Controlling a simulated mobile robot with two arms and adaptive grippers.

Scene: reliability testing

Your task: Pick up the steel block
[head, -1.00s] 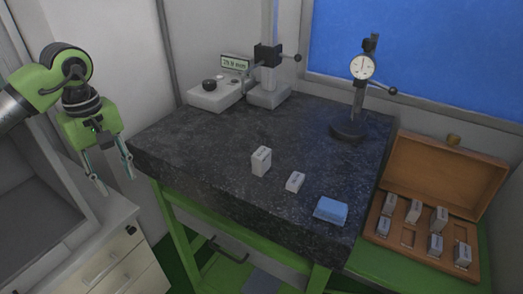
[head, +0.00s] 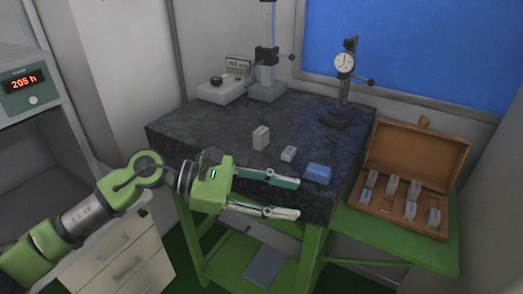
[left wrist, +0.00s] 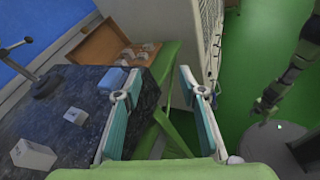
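Two pale steel-grey blocks stand on the dark granite plate (head: 215,130): a taller block (head: 261,138) and a smaller block (head: 288,154) to its right. In the left wrist view the taller block (left wrist: 33,155) is at the lower left and the smaller block (left wrist: 75,116) is above it. My left gripper (head: 298,198) is open and empty in front of the plate's front edge, apart from both blocks. Its spread fingers also show in the left wrist view (left wrist: 160,75). My right arm seems to show at that view's right, its gripper (left wrist: 264,106) small and dark.
A blue folded cloth or pad (head: 318,173) lies near the plate's front right corner, close beyond my left fingertips. A dial gauge stand (head: 338,116) and a measuring device (head: 222,92) stand at the back. An open wooden case (head: 375,205) with several blocks is at the right.

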